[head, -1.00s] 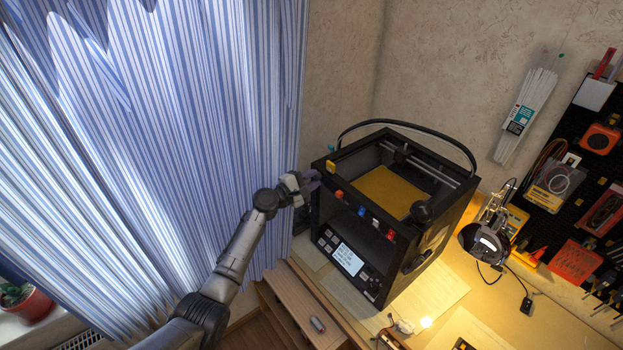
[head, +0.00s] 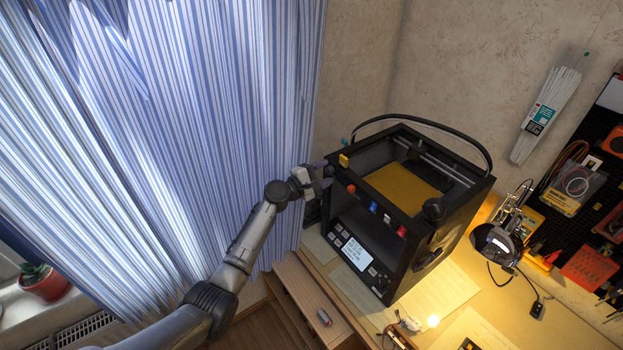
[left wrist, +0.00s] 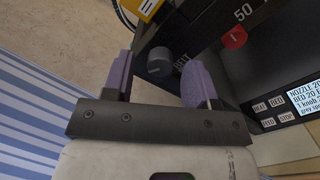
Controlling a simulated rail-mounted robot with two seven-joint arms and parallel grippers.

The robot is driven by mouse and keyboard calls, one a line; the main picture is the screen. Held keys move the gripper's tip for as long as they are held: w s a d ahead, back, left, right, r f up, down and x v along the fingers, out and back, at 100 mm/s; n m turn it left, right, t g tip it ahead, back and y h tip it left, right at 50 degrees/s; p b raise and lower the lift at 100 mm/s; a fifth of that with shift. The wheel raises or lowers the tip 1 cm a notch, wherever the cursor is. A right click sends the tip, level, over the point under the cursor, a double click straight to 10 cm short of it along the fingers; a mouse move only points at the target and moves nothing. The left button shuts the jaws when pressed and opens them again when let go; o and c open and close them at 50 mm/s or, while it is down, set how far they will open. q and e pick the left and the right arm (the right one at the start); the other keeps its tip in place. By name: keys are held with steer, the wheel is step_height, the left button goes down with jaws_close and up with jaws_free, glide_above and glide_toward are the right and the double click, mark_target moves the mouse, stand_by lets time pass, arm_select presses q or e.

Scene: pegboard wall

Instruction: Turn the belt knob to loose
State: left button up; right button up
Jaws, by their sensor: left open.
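The belt knob (left wrist: 160,62) is a dark grey round knob on the black printer (head: 385,292), beside a partly covered "BELT" label. My left gripper (left wrist: 156,66) is open, with its two purple-padded fingers apart. In the left wrist view, the knob appears in the gap between the fingertips, with space visible on both sides. I cannot tell how far the fingers reach along it. In the head view, my left gripper (head: 325,177) is at the printer's left front corner, and the knob is not clear there. My right gripper is not in view.
A red knob (left wrist: 234,37) and a display (left wrist: 305,97) with buttons are right of the gripper. A blue knob (head: 373,207) is also on the printer's front. A striped curtain (head: 200,130) hangs behind my left arm. A lamp (head: 497,243) stands right of the printer.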

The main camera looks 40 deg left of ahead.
arm_select(q)
steer(key=v, duration=1.3)
steer(key=shift+s, duration=0.25)
steer(key=shift+a, duration=0.1)
